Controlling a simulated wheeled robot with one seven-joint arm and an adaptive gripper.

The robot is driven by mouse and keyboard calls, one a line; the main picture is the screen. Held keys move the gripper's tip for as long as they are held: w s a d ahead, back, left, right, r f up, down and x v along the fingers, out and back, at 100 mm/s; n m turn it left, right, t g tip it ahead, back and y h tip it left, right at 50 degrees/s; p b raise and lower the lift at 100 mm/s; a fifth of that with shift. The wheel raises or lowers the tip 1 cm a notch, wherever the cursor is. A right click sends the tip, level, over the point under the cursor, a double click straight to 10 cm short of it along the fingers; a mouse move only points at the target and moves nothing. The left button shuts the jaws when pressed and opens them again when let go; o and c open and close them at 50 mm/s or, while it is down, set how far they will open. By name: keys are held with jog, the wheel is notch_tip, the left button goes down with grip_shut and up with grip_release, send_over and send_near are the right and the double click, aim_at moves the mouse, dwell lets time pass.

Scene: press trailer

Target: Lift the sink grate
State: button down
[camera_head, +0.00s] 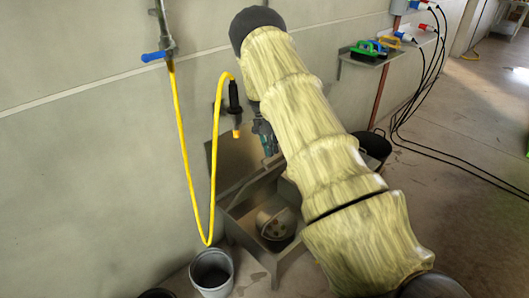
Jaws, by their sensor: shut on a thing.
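The metal sink (236,228) stands low against the wall, with its basin open toward me and a round pale thing with dark holes inside. A thin dark bar-like edge, which looks like the sink grate (248,186), slants across the back of the basin, tilted up. My gripper (268,148) is at the upper end of this edge, partly hidden behind my arm, and appears shut on it. The fingertips are too small to make out clearly, and my arm covers the right side of the sink.
A yellow hose (185,155) hangs from a wall pipe with a blue handle (153,56), left of the sink. A grey bucket (212,270) stands on the floor at front left. A wall shelf (366,56) holds brushes. A black bin (375,145) and cables (410,105) are at right.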

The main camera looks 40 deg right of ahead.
jog(key=shift+w+a+f, duration=0.1)
jog(key=shift+a+f, duration=0.2)
jog(key=shift+f, duration=0.3)
jog(key=c, duration=1.7)
grip_release()
jog(key=shift+f, duration=0.15)
jog(key=shift+o, duration=0.9)
jog(key=shift+w+d+f, duration=0.1)
jog(key=shift+w+f, duration=0.1)
jog(key=shift+r, duration=0.2)
jog(key=shift+d+r, duration=0.15)
jog(key=v, duration=1.2)
